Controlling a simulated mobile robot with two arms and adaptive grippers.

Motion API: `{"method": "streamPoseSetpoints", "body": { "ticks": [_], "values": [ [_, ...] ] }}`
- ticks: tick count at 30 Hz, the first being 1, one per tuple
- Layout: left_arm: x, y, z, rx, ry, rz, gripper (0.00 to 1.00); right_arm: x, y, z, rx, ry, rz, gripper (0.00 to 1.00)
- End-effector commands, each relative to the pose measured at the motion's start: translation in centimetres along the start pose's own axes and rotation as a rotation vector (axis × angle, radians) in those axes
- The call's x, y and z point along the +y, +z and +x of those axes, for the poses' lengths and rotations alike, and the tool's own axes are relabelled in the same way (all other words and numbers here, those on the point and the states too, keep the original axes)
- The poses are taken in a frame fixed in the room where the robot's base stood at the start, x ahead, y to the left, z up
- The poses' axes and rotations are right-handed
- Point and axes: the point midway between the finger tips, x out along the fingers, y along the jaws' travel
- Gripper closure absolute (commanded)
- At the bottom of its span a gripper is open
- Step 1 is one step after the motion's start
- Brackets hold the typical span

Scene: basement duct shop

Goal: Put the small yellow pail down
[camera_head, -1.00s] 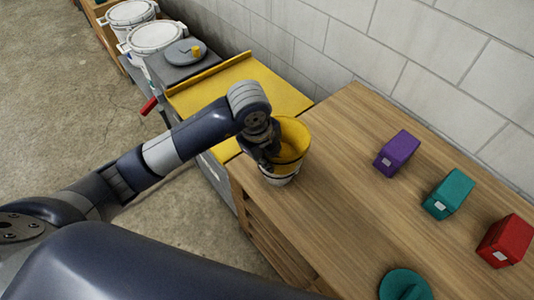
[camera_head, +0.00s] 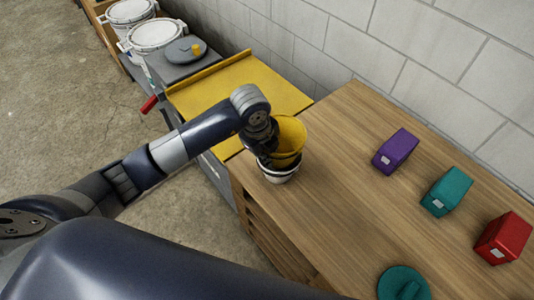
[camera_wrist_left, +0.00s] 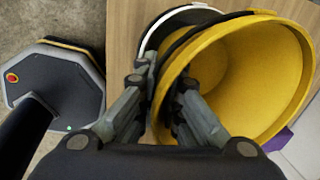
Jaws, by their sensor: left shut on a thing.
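The small yellow pail (camera_head: 292,133) is held in my left gripper (camera_head: 267,151), above the left end of the wooden bench. A white pail (camera_head: 279,177) with a dark band stands on the bench directly beneath it. The yellow pail's lower part overlaps the white pail's mouth; I cannot tell whether it touches inside. In the left wrist view my left gripper (camera_wrist_left: 160,105) is shut on the near wall of the yellow pail (camera_wrist_left: 245,75), which looks empty. The white pail's rim (camera_wrist_left: 150,40) shows behind it. My right gripper is out of view.
The wooden bench (camera_head: 345,185) carries a purple box (camera_head: 396,151), a teal box (camera_head: 447,191), a red box (camera_head: 503,238) and a teal round lid (camera_head: 403,284). A yellow-topped surface (camera_head: 240,90) adjoins on the left. A block wall runs behind. The bench middle is clear.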

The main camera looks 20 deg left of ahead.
Motion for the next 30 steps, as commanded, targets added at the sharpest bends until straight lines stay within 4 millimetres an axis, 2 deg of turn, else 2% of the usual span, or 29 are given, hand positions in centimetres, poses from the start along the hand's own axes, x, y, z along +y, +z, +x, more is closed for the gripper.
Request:
{"method": "streamPoseSetpoints", "body": {
  "ticks": [11,12,14,25,30],
  "values": [
    [0.2,0.0,0.9,0.000,-0.001,-0.001,1.00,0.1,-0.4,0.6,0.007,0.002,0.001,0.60],
    [0.2,0.0,0.9,0.000,0.001,-0.001,0.86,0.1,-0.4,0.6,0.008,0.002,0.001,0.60],
    [0.2,0.0,0.9,0.000,0.001,-0.001,0.73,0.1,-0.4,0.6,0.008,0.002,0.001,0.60],
    [0.2,0.0,0.7,0.000,0.002,-0.001,0.73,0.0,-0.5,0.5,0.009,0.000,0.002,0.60],
    [-0.2,0.0,-0.9,-0.001,-0.001,0.000,0.73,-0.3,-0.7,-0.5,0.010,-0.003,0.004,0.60]
  ]
}}
